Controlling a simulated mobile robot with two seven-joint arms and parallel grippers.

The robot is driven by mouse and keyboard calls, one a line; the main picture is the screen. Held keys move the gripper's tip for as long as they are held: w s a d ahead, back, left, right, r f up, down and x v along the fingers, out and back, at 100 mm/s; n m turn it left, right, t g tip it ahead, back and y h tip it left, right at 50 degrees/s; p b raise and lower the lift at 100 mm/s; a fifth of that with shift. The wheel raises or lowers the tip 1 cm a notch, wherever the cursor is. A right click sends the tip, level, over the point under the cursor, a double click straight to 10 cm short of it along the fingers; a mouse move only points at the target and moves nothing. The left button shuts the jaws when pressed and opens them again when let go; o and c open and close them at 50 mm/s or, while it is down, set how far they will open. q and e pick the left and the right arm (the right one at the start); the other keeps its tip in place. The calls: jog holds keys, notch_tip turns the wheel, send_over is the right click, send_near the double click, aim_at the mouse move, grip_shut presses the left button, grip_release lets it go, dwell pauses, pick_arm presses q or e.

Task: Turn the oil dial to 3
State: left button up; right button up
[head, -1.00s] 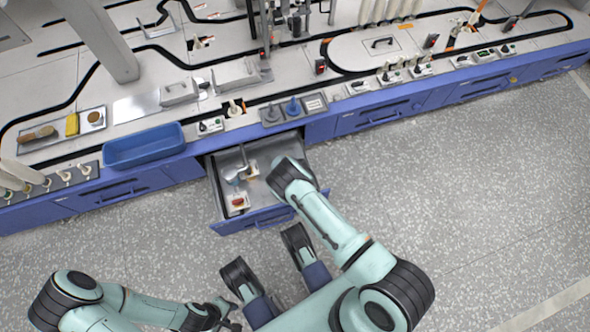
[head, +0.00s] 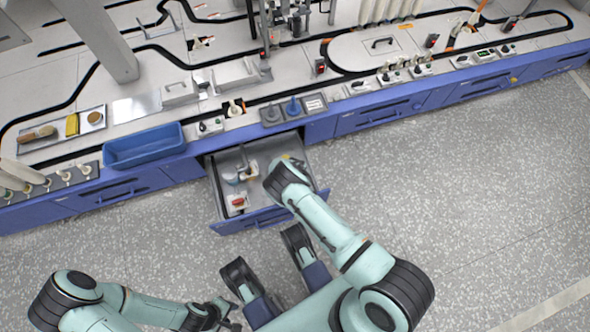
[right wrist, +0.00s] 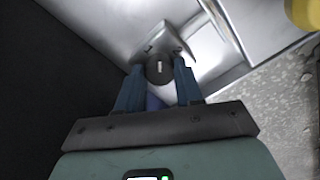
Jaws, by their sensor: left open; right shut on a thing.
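In the right wrist view a dark round knob with a white mark, which I take for the oil dial (right wrist: 159,69), sits on a pale metallic part. The two blue fingers of my right gripper (right wrist: 158,75) are shut on the knob, one on each side. My left gripper (head: 222,312) is open and empty, low at the bottom left, away from the bench.
The open drawer (head: 262,217) holds a metallic part (head: 240,172) and a white block with a red top (head: 238,202). A blue bin (head: 145,146) stands on the bench edge to the left. A yellow thing (right wrist: 304,12) shows at the right wrist view's corner. The floor around is clear.

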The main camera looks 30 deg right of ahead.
jog(key=m, duration=0.4)
jog(key=shift+m, duration=0.3)
jog(key=m, duration=0.3)
jog(key=shift+m, duration=0.4)
jog(key=m, duration=0.3)
jog(key=shift+m, duration=0.3)
jog(key=m, duration=0.3)
jog(key=shift+m, duration=0.3)
jog(key=m, duration=0.5)
jog(key=shift+m, duration=2.4)
